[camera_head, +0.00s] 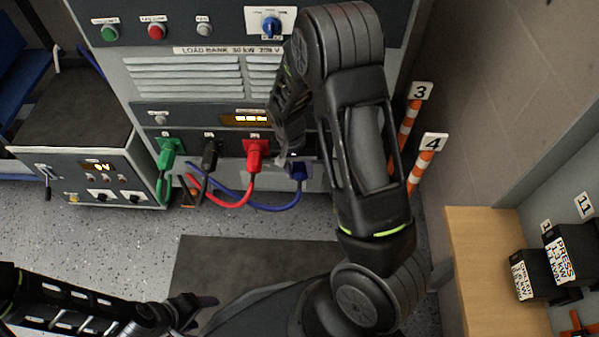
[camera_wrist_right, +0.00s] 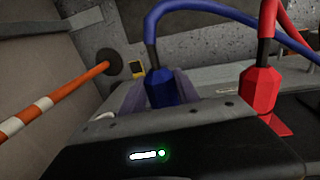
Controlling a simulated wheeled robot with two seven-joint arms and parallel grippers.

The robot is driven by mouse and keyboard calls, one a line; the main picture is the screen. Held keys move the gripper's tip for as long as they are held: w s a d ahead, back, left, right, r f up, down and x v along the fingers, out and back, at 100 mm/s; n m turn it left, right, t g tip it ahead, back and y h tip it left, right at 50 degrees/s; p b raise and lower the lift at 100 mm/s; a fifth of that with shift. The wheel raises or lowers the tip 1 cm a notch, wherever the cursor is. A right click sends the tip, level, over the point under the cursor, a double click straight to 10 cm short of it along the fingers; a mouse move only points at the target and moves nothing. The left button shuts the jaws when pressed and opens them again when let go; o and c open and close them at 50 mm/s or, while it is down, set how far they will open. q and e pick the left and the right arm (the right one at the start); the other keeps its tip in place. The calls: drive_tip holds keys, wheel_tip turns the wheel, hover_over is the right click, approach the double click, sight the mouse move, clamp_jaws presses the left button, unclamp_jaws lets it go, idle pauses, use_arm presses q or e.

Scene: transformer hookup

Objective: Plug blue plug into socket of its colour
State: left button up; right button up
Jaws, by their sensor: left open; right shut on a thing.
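The blue plug (camera_head: 298,169) is at the right end of the row of plugs on the load bank (camera_head: 185,75), with its blue cable hanging below. My right gripper (camera_head: 290,157) is shut on it. In the right wrist view the blue plug (camera_wrist_right: 160,90) sits between the two fingers. The blue socket is hidden behind my gripper and arm, so I cannot tell whether the plug is seated. The red plug (camera_head: 255,153) is just left of it, in its socket. My left gripper (camera_head: 198,305) is open and empty, low over the floor.
A black plug (camera_head: 209,155) and a green plug (camera_head: 168,152) are further left on the panel. Striped posts (camera_head: 421,165) stand right of the load bank. A wooden bench (camera_head: 490,270) is at right.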

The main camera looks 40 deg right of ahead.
drive_tip(key=shift+w+d, duration=0.6)
drive_tip(key=shift+w, duration=0.2)
drive_tip(key=o, duration=1.3)
drive_tip(key=shift+o, duration=0.7)
drive_tip(key=shift+o, duration=0.7)
drive_tip(key=shift+r, duration=0.1)
drive_tip(key=shift+w+a+r+p, duration=0.1)
drive_tip(key=shift+a+r+p, duration=0.05)
drive_tip(key=shift+r+p, duration=0.9)
drive_tip(key=shift+w+a+r+p, duration=0.1)
drive_tip(key=shift+r+p, duration=0.7)
drive_tip(key=shift+r, duration=0.4)
drive_tip(key=shift+w+a+r+p, duration=0.1)
drive_tip(key=shift+a+r+p, duration=0.05)
drive_tip(key=shift+r+p, duration=0.9)
drive_tip(key=shift+r, duration=0.1)
